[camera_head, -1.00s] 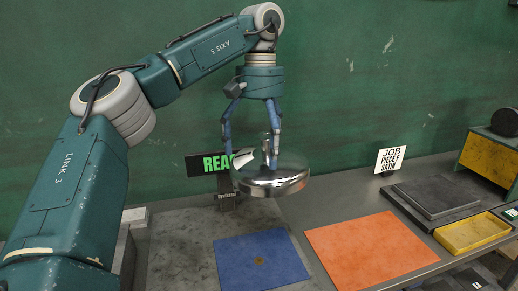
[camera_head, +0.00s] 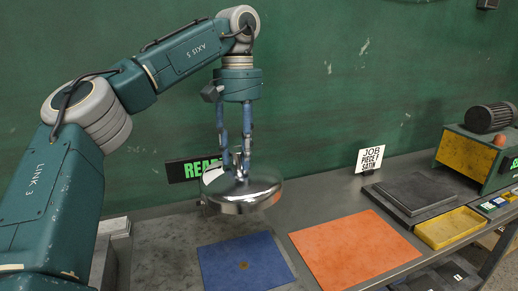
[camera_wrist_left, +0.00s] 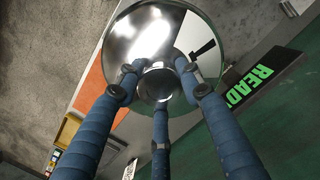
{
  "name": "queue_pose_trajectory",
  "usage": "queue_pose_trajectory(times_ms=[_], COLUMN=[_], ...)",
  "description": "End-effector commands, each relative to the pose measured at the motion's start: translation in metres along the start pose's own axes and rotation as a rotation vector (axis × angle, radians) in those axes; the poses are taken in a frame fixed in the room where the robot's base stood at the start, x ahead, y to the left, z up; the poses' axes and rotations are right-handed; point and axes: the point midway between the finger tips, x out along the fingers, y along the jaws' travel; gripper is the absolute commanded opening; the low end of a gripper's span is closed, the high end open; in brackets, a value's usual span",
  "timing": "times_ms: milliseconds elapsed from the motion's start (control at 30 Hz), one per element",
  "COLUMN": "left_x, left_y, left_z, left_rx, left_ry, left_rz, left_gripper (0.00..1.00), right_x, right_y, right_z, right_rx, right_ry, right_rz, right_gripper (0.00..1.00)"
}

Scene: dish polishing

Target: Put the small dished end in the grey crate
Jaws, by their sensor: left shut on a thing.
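My left gripper (camera_head: 236,162) is shut on the stem of a shiny metal dished end (camera_head: 243,195). The dished end hangs in the air above the bench, behind the blue mat in the head view. In the left wrist view the fingers (camera_wrist_left: 158,82) close around its central stem, and the mirror-like dish (camera_wrist_left: 135,40) spreads out beyond them. No other dished end shows for comparing size. I cannot clearly make out a grey crate; a grey box-like shape (camera_head: 103,258) is partly hidden behind my left arm. My right gripper is not in view.
A blue mat (camera_head: 225,268) and an orange mat (camera_head: 350,250) lie on the grey bench. To the right are a dark slab (camera_head: 420,190), a yellow tray (camera_head: 450,230) and a motor unit (camera_head: 490,117). A READY sign (camera_head: 185,171) and a job card (camera_head: 370,157) stand behind.

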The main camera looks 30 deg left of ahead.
Motion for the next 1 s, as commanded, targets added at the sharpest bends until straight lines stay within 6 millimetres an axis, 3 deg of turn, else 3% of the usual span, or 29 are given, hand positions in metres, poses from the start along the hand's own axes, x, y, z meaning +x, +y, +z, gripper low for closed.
queue_pose_trajectory(times_ms=[233, 367, 667, 1000], left_x=[0.001, 0.014, 0.089, 0.17], left_y=[0.001, 0.006, 0.04, 0.065], left_z=[0.001, 0.004, 0.043, 0.121], left_rx=[0.004, 0.027, 0.188, 0.391], left_ry=[0.0, -0.002, -0.005, -0.002], left_rz=[0.0, -0.005, -0.021, -0.04], left_gripper=[0.0, 0.0, 0.0, 0.0], right_x=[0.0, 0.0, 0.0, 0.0], right_y=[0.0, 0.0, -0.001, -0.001], right_z=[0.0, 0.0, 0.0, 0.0], right_rx=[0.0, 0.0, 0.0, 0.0], right_ry=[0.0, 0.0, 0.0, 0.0], right_rz=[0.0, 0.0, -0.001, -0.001], right_gripper=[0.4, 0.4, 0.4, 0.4])
